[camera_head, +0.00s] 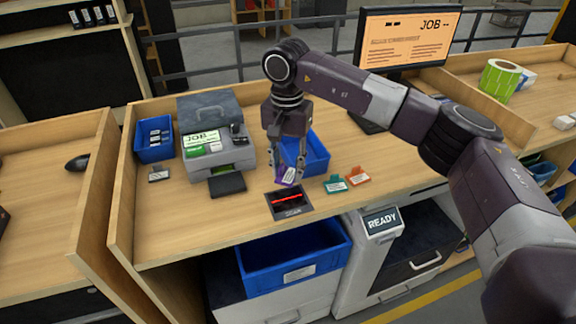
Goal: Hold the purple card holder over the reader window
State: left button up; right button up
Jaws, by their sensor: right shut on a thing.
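The purple card holder (288,177) has a white label face and is held, tilted, in my right gripper (286,174). The gripper is shut on it and points down at the bench. The reader window (287,201) is a dark panel with a glowing red line and the word SCAN, set in the bench near its front edge. In the picture the holder shows just above the red line, at the window's back edge. I cannot tell the height of the gap between them. My left gripper is not in view.
Green (335,184) and orange (357,176) card holders lie right of the window. A grey holder (158,174) lies at the left. A blue bin (313,153) stands behind my gripper, a label printer (213,140) to its left. A blue tote (293,262) sits below the bench edge.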

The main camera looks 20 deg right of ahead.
jog(key=shift+f+b, duration=0.3)
jog(key=shift+f, duration=0.3)
notch_tip(320, 180, down, 4)
jog(key=shift+r+b, duration=0.15)
jog(key=shift+b, duration=0.75)
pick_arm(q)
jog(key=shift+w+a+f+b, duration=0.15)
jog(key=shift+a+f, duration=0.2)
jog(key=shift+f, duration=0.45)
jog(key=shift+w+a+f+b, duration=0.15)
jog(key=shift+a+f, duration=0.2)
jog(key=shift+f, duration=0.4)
pick_arm(e)
jog(key=shift+f, duration=0.7)
jog(key=shift+r, duration=0.1)
pick_arm(q)
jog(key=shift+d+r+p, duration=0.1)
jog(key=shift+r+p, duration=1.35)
jog(key=shift+p, duration=0.05)
pick_arm(e)
jog(key=shift+r, duration=3)
